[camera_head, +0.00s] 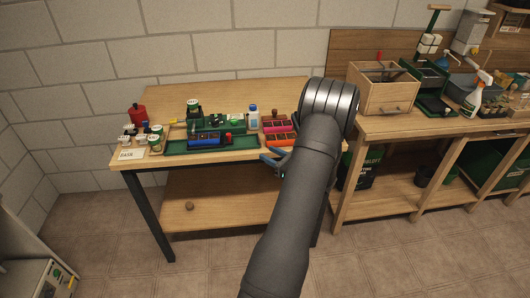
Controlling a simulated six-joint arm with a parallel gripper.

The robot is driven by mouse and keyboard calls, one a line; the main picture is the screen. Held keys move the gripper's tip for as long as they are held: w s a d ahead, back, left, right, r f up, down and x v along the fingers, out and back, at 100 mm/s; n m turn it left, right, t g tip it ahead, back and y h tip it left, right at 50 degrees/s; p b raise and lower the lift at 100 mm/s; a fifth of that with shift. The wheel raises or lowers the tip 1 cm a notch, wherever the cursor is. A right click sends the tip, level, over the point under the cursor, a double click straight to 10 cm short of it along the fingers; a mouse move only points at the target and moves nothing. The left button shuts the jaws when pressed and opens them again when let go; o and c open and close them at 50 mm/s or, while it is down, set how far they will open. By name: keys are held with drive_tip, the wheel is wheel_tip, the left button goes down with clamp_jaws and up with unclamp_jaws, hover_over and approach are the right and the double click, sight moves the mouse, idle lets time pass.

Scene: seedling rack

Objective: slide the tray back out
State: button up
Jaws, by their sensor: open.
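A long, low green tray (254,141) lies along the front of the wooden table at the left, with a blue item (204,140) and a small red item on or against it. Whether this is the tray of the task, I cannot tell. My gripper (268,158) shows small blue fingers at the table's front edge, just right of the tray's right end. It looks open and empty. Much of it is hidden behind my dark arm, so I cannot tell whether it touches anything.
Colourful pots (279,127) stand close behind my gripper. Behind the tray are green racks and a white bottle (253,117). A red bottle (138,114), small jars and a card (131,154) stand at the left. A wooden box (382,93) is on the right bench.

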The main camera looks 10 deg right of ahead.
drive_tip(key=shift+r, duration=0.2)
drive_tip(key=shift+c, duration=1.4)
drive_tip(key=g+h, duration=0.3)
approach(229, 134)
drive_tip(key=x, duration=0.8)
drive_tip(key=shift+a+f, duration=0.1)
drive_tip(key=shift+a, duration=0.1)
clamp_jaws()
